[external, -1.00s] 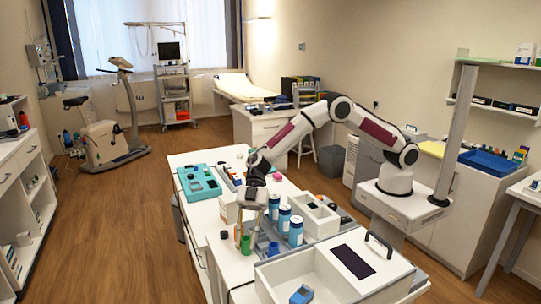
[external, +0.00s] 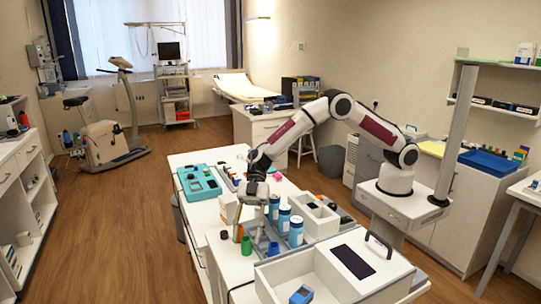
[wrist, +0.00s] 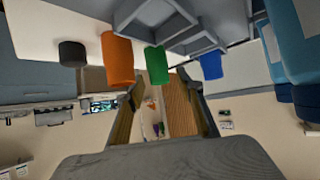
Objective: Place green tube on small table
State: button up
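The green tube (external: 246,246) stands on the white bench beside a grey rack, near the orange tube (external: 238,232). In the wrist view the green tube (wrist: 157,65) is between the orange tube (wrist: 117,60) and the blue tube (wrist: 210,65), just beyond my fingertips. My gripper (external: 247,221) is just above and behind the tubes. In the wrist view my gripper (wrist: 155,95) has a gap between its fingers, with nothing held. I cannot tell which surface is the small table; a white table (external: 528,192) stands at the right edge.
Blue-and-white bottles (external: 296,231) stand close right of the tubes. A black cap (external: 224,234) lies to their left. A large white box (external: 318,281) with a blue device fills the bench front. A teal case (external: 199,182) lies farther back. Floor is clear at left.

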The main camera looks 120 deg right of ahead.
jog(key=v, duration=1)
jog(key=shift+d, duration=0.2)
jog(key=shift+s, duration=0.1)
